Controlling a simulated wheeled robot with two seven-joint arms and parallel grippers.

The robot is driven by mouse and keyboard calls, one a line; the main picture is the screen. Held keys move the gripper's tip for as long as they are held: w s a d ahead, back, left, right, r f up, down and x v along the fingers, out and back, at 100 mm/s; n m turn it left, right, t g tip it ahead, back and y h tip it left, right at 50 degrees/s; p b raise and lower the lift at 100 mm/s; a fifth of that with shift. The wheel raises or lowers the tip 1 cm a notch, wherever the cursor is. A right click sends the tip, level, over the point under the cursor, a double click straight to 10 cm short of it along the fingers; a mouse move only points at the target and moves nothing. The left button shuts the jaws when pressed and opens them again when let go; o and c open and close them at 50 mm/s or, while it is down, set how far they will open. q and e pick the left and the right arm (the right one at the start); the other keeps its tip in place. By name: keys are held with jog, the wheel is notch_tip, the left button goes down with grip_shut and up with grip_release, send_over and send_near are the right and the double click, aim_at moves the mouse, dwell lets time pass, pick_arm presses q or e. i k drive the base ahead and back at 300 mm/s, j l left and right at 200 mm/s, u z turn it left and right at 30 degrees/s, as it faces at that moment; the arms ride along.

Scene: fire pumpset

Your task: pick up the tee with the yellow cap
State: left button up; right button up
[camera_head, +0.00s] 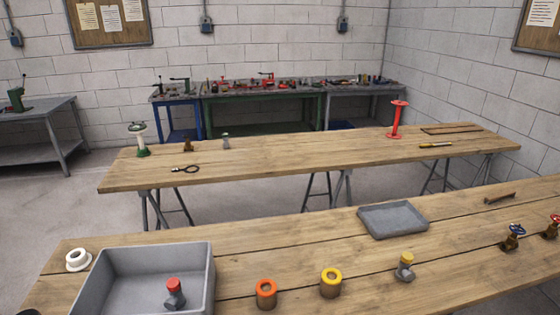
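A grey metal tee with a yellow cap (405,267) stands upright on the near wooden table, right of the middle. A similar grey fitting with a red cap (174,295) stands inside the deep grey bin (150,252) at the near left.
A brass fitting with an orange ring (266,294) and one with a yellow ring (331,283) stand between the bin and the tee. A shallow grey tray (393,220) lies behind the tee. Valves with blue (513,235) and red (552,226) handwheels stand right. A white ring (78,260) lies left.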

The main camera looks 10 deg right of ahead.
aim_at(404, 272)
jog(key=z, duration=1.4)
jog(key=i+l+u, duration=0.35)
jog(key=l, duration=0.4)
jog(key=i, duration=0.1)
